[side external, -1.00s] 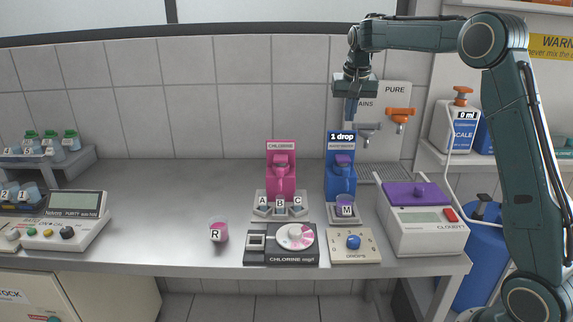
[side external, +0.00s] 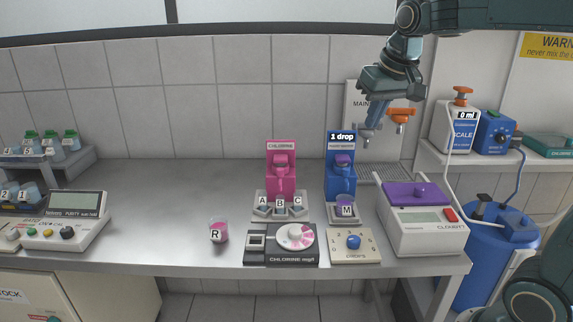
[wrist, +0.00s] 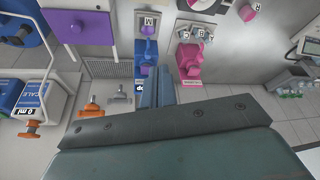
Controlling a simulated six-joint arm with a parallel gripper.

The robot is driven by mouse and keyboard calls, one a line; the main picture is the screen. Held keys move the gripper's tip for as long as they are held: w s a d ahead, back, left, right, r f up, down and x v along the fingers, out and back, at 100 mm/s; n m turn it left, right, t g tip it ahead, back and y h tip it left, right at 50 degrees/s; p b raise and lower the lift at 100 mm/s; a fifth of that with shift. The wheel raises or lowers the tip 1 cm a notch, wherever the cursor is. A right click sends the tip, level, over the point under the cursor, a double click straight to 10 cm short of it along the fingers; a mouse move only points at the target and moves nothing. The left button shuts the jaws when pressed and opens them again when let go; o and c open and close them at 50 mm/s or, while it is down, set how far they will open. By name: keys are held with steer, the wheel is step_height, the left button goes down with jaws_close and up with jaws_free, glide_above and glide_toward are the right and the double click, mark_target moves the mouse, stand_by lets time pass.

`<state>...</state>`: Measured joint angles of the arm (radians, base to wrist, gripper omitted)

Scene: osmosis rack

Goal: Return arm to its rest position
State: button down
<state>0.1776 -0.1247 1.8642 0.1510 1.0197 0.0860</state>
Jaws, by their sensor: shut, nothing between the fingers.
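My gripper (side external: 371,122) is shut and empty in the side view. It hangs tilted in the air, in front of the wall taps and to the upper right of the blue "1 drop" dispenser (side external: 341,168). In the wrist view the closed blue fingers (wrist: 156,86) point toward the bench, next to the blue dispenser. The cup M (side external: 346,208) stands under the blue dispenser. My gripper touches nothing that I can make out.
A pink chlorine dispenser (side external: 281,172), a purple-lidded cloudiness meter (side external: 425,220) and cup R (side external: 219,232) stand on the bench. An orange tap (side external: 402,115) is close to my gripper. A scale bottle (side external: 458,128) sits on the right shelf.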

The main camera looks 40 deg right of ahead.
steer(key=s+a+f+n, duration=0.2)
steer(key=s+a+f, duration=0.1)
steer(key=s, duration=0.6)
steer(key=s+a+f+n+t+y, duration=0.1)
steer(key=s+a+f, duration=0.3)
steer(key=s, duration=0.5)
steer(key=shift+a+f+n+t+y, duration=0.2)
steer(key=shift+a+n+t+y, duration=0.1)
steer(key=shift+a+n, duration=0.6)
steer(key=shift+r, duration=0.1)
steer(key=w+d+r+m+g+h, duration=0.15)
steer(key=w+d+r, duration=0.3)
steer(key=w, duration=0.45)
steer(key=w+d+r+m, duration=0.3)
steer(key=w+d+r, duration=0.15)
steer(key=w, duration=0.45)
steer(key=w+d+f+m+g, duration=0.1)
steer(key=w+d+f+m, duration=0.1)
steer(key=w+d, duration=0.4)
steer(key=w+d+f+m, duration=0.2)
steer(key=w+d+f, duration=0.1)
steer(key=w+d, duration=0.4)
steer(key=shift+w+f+m+g+h, duration=0.25)
steer(key=shift+w+m+g+h, duration=0.15)
steer(key=shift+w, duration=0.3)
